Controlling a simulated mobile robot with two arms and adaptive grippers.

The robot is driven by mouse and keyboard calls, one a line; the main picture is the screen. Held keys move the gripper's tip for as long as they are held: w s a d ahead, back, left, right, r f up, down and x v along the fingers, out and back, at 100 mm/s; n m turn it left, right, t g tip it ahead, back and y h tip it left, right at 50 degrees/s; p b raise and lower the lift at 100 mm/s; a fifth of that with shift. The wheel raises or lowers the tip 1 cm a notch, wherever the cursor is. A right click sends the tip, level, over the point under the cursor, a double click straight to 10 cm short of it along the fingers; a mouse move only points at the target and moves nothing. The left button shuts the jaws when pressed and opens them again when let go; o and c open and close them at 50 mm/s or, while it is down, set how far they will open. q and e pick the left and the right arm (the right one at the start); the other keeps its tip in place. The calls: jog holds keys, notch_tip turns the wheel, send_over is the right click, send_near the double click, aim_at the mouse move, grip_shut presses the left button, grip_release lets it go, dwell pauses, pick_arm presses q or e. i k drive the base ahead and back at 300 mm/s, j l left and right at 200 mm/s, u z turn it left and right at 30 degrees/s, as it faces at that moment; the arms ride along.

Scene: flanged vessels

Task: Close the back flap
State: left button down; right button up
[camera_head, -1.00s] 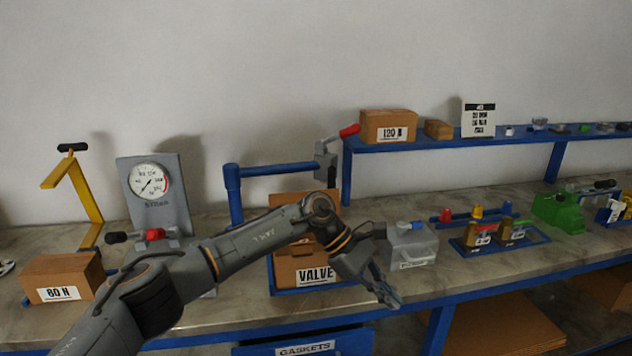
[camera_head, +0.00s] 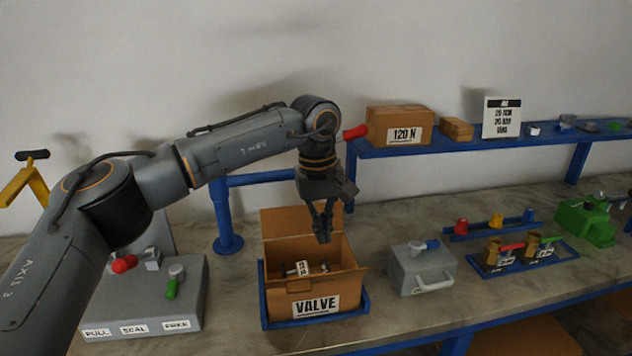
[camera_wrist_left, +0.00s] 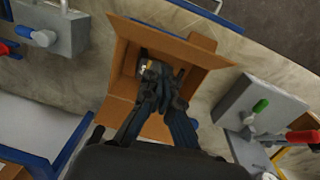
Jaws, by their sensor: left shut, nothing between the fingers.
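The open cardboard box marked VALVE (camera_head: 315,290) stands on the worktop. Its back flap (camera_head: 283,222) stands up along the rear edge, partly hidden on the right by my gripper. A small valve with a white tag (camera_head: 303,268) lies inside; it also shows in the left wrist view (camera_wrist_left: 148,68). My left gripper (camera_head: 323,238) points down over the rear part of the box, in front of the back flap. Its fingers are shut and empty. In the left wrist view the gripper (camera_wrist_left: 165,92) covers part of the opening. My right gripper is not in view.
A blue tray (camera_head: 366,304) holds the box. A grey case (camera_head: 420,268) stands right of it, a grey lever panel (camera_head: 150,300) left. A blue post (camera_head: 224,215) and rail stand behind. A blue shelf (camera_head: 470,143) carries cartons (camera_head: 400,127).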

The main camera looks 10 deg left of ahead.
aim_at(278, 223)
jog(key=i+j, duration=0.15)
jog(key=i, duration=0.3)
jog(key=i+j, duration=0.1)
jog(key=i, duration=0.35)
